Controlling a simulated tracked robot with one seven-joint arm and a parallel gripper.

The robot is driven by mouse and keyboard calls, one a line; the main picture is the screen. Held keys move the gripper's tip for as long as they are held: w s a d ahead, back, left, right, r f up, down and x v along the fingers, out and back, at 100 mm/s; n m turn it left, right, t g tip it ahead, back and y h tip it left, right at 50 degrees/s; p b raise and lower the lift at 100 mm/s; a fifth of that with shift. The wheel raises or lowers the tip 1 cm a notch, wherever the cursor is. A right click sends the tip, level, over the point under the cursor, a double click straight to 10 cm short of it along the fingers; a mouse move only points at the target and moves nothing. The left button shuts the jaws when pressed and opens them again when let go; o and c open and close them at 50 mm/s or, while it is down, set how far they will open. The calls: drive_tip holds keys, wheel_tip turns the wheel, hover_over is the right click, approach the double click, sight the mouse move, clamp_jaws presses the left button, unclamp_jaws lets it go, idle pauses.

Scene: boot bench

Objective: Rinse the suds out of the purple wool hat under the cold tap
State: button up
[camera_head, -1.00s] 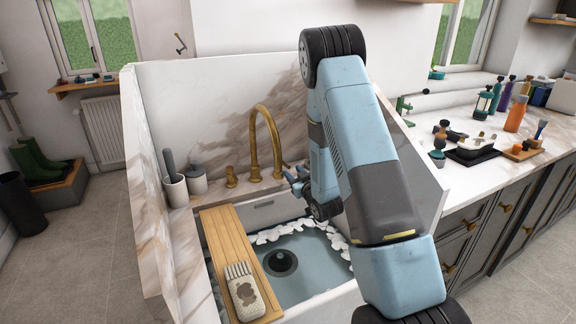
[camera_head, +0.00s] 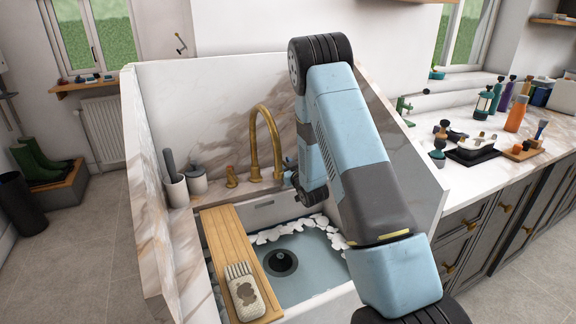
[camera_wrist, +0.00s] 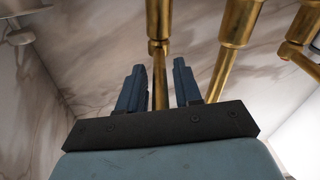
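The brass tap (camera_head: 255,140) rises behind the sink (camera_head: 312,283), its curved spout over the basin. In the wrist view, my gripper (camera_wrist: 160,75) has its two blue fingers apart, one on each side of a thin brass tap part (camera_wrist: 160,92). Small gaps show between it and the fingers. The thicker brass spout (camera_wrist: 235,40) is right of them. In the head view, my gripper is mostly hidden behind my arm, close to the tap's right side. White suds (camera_head: 285,231) lie along the basin's edge. No purple hat shows in any view.
A brass handle (camera_head: 231,176) and two pots (camera_head: 177,190) stand left of the spout. Marble panels enclose the sink's back and sides.

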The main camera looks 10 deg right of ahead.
clamp_jaws()
